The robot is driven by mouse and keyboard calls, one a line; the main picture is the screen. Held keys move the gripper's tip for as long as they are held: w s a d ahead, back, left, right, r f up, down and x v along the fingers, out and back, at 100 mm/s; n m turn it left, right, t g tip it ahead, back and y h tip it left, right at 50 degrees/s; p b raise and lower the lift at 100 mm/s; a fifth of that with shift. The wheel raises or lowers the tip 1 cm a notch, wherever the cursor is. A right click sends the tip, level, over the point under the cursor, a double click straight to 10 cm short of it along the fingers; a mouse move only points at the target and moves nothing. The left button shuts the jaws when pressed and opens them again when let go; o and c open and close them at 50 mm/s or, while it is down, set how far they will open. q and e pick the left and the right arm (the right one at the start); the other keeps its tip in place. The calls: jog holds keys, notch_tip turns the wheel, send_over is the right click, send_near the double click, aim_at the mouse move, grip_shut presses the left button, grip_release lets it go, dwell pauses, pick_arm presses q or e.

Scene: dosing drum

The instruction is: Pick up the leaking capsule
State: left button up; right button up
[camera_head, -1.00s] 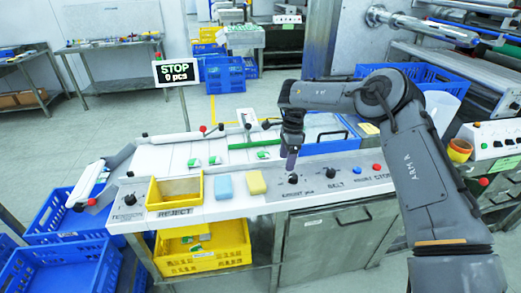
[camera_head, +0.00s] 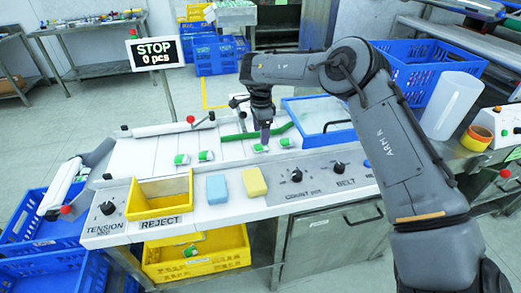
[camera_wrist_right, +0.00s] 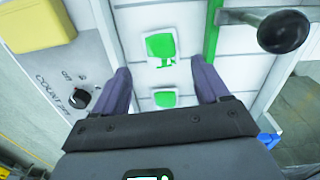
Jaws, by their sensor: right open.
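Several white-and-green capsules lie on the white belt (camera_head: 225,146). In the head view two are at the left, a left one (camera_head: 182,159) and its neighbour (camera_head: 205,155), and two are near my right gripper (camera_head: 265,138). In the right wrist view, one capsule (camera_wrist_right: 161,47) lies between and just beyond the fingertips of my right gripper (camera_wrist_right: 161,76), with ragged green marks at its lower edge. Another capsule (camera_wrist_right: 165,99) lies nearer the palm. The fingers are apart and empty, above the belt. I cannot tell for certain which capsule leaks. My left gripper is out of view.
The yellow reject bin (camera_head: 162,203), a blue block (camera_head: 217,190) and a yellow block (camera_head: 254,183) sit along the front panel. A green guide bar (camera_head: 240,137) crosses the belt. A dark round knob (camera_wrist_right: 284,31) stands close to the right finger.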

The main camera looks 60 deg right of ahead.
aim_at(261, 146)
notch_tip(261, 146, down, 4)
jog(key=shift+w+r+b, duration=0.1)
jog(key=shift+b, duration=0.9)
jog(key=shift+f, duration=0.7)
jog(key=c, duration=1.1)
